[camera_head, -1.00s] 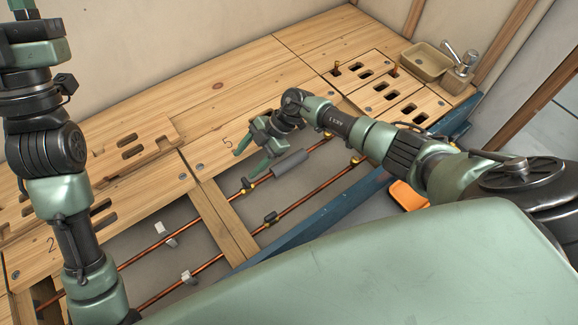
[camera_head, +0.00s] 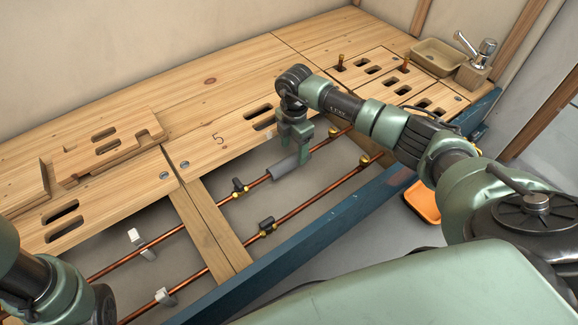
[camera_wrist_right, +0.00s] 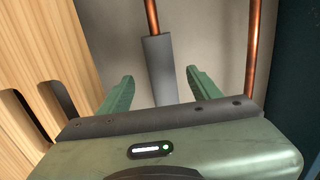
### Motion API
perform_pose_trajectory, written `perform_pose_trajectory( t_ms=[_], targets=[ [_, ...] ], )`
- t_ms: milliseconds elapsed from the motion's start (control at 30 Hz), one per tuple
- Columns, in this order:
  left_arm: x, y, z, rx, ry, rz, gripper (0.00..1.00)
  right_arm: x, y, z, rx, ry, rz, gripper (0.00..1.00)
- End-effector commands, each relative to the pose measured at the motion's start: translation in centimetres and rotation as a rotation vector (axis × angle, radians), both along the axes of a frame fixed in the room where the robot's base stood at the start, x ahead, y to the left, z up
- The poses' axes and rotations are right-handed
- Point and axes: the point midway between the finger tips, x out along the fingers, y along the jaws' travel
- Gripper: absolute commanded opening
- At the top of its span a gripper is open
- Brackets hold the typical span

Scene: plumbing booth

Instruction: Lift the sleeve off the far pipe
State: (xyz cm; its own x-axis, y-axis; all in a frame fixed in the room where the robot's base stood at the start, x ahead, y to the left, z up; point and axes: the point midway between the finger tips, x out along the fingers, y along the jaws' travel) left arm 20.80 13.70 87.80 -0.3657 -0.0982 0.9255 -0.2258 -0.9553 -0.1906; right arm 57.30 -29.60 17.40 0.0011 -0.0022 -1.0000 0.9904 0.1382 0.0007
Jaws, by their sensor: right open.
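The grey sleeve (camera_head: 284,168) is around the far copper pipe (camera_head: 213,199), in the open bay of the wooden bench. My right gripper (camera_head: 304,153) points down at the sleeve's right part and hides some of it. In the right wrist view the sleeve (camera_wrist_right: 160,66) lies between the two green fingers of the open gripper (camera_wrist_right: 160,82), with gaps on both sides. The gripper body hides its near end. I cannot tell how deep the fingertips reach. Part of my left arm shows at lower left, its gripper out of view.
The near copper pipe (camera_head: 315,197) runs parallel, with a dark-handled valve (camera_head: 267,226). Another valve (camera_head: 239,187) sits on the far pipe left of the sleeve. A wooden crosspiece (camera_head: 208,230) and blue rail (camera_head: 300,262) border the bay. An orange tray (camera_head: 424,203) is beyond the rail.

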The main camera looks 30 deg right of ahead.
Motion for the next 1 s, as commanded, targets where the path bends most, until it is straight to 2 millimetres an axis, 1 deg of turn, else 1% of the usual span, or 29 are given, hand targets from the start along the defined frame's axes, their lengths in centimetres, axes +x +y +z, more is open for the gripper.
perform_pose_trajectory(
  t_ms=[33,200,300,533,567,600,667,700,1000],
  targets=[
    [0.0,0.0,-1.4,0.000,0.001,0.000,0.36,-0.1,-0.1,-1.4,0.000,0.001,0.000,0.64],
    [0.1,0.0,-3.6,0.000,0.002,0.000,0.36,-0.2,-0.3,-3.6,0.002,0.000,0.001,0.64],
    [0.1,0.0,-4.0,0.000,0.002,0.000,0.36,-0.2,-0.3,-4.0,0.002,0.000,0.000,0.64],
    [0.1,0.0,-3.8,0.000,0.002,0.000,0.36,-0.2,-0.3,-3.9,0.002,0.000,0.000,0.64],
    [0.1,0.0,-3.8,0.000,0.002,0.000,0.36,-0.2,-0.3,-3.9,0.002,0.000,0.000,0.55],
    [0.1,0.0,-3.8,0.000,0.002,0.000,0.36,-0.2,-0.3,-3.9,0.002,0.000,0.000,0.44],
    [0.1,0.0,-3.8,0.000,0.002,0.000,0.36,-0.2,-0.3,-3.9,0.002,0.000,0.000,0.27],
    [0.1,0.0,-3.8,0.000,0.002,0.000,0.36,-0.2,-0.3,-3.9,0.002,0.000,0.001,0.21],
    [0.1,0.0,-3.7,0.000,0.002,0.000,0.36,-0.2,-0.3,-3.8,0.002,0.000,0.001,0.21]
  ],
)
